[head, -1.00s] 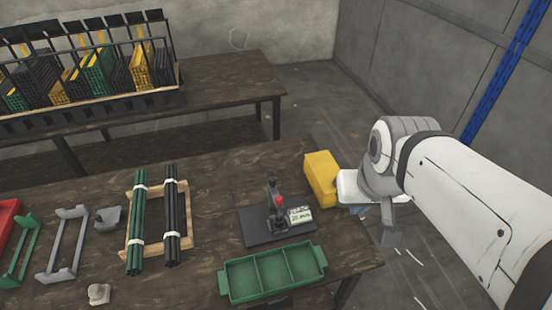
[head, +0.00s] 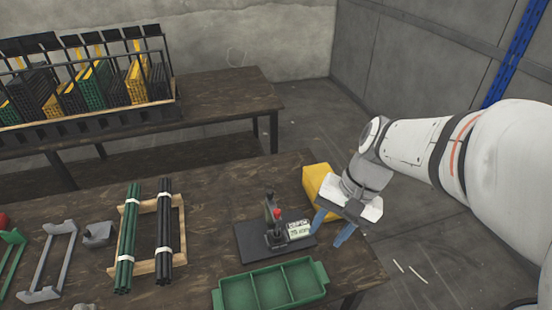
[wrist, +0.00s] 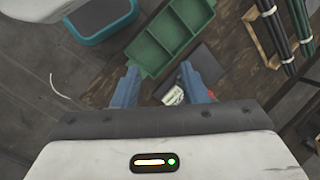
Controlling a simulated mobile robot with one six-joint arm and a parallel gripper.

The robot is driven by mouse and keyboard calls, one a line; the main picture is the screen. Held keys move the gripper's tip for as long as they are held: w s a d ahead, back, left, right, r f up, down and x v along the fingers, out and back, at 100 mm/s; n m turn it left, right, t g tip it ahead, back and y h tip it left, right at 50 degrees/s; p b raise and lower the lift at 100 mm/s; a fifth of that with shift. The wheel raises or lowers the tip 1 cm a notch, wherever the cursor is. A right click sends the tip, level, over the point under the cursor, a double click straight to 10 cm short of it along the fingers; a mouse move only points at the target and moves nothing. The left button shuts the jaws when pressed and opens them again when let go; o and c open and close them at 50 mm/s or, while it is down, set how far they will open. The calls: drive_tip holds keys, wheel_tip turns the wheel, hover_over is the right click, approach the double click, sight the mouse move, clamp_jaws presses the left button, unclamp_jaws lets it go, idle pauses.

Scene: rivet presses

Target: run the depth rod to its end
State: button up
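A small press (head: 272,220) with a dark upright, a red knob and a flat black base stands on the near wooden table. A white label or display (head: 299,229) sits at its right side. I cannot make out the depth rod as a separate part. My gripper (head: 332,228) is open and empty, pointing down to the right of the press and apart from it. In the wrist view, my gripper's (wrist: 158,72) two blue fingers are spread. The black base (wrist: 208,62) shows just past the right finger, which hides part of the press.
A yellow block (head: 317,182) stands behind my gripper. A green three-compartment tray (head: 318,270) lies in front of the press. Green rods (head: 128,235) and black rods (head: 165,230) lie on a wooden rack to the left. A teal bin (wrist: 78,31) shows in the wrist view.

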drive_tip(key=w+a+f+m+g+y+b, duration=0.2)
drive_tip(key=w+a+f+m+y+b, duration=0.2)
drive_tip(key=w+f+m+y+b, duration=0.35)
drive_tip(key=m+t+y+b, duration=0.3)
drive_tip(key=m+y, duration=0.3)
drive_tip(key=y, duration=0.1)
approach(277, 211)
drive_tip(key=a, duration=1)
drive_tip(key=shift+s+f+p, duration=0.1)
drive_tip(key=shift+f+p, duration=0.2)
drive_tip(key=shift+p, duration=0.05)
drive_tip(key=shift+c, duration=0.2)
clamp_jaws()
